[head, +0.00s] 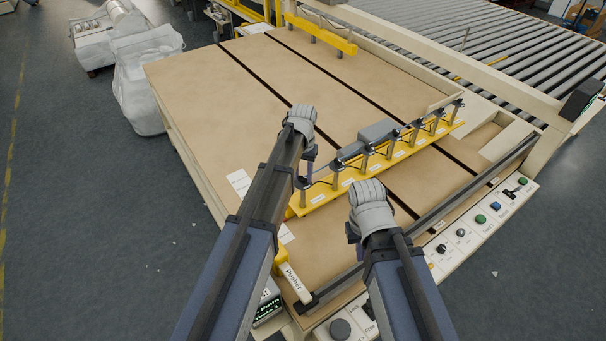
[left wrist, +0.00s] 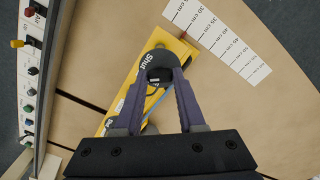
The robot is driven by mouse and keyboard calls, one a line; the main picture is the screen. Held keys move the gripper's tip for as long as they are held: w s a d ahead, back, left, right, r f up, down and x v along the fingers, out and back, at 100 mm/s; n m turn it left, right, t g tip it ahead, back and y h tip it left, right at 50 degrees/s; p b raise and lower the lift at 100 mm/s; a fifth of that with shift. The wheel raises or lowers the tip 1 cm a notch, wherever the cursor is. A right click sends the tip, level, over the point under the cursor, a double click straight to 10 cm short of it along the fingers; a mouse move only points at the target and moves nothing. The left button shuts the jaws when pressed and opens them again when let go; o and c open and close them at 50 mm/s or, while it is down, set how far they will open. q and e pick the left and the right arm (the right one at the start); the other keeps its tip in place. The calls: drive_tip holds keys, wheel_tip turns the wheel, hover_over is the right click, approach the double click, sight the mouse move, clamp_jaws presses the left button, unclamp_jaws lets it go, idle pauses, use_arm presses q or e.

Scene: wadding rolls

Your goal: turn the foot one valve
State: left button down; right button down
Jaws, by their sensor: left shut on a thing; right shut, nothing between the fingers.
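A yellow bar (head: 331,193) with a row of several upright valves stands on the tan table. My left gripper (head: 307,160) is at the bar's near left end. In the left wrist view, its purple fingers (left wrist: 160,74) are shut on a black valve handle (left wrist: 158,60). The yellow bar (left wrist: 122,112) lies beneath, with a label starting "Shut" partly covered by the fingers. I cannot read which valve it is. My right gripper (head: 370,207) is shut and empty, to the right of the bar's near end; its fingertips are mostly hidden behind the hand.
A grey box (head: 378,131) sits behind the valve row. A control panel (head: 470,232) with knobs and buttons runs along the right edge. A "Pusher" label (head: 296,283) is at the near corner. A measuring scale (left wrist: 222,43) lies beside the bar.

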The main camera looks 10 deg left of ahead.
sight(303, 177)
use_arm(q)
drive_tip(key=n, duration=0.5)
drive_tip(key=shift+n, duration=2.5)
drive_tip(key=c, duration=0.5)
unclamp_jaws()
drive_tip(key=shift+r, duration=0.15)
wheel_tip(303, 177, up, 8)
drive_tip(key=p, duration=0.8)
drive_tip(key=shift+f, duration=0.2)
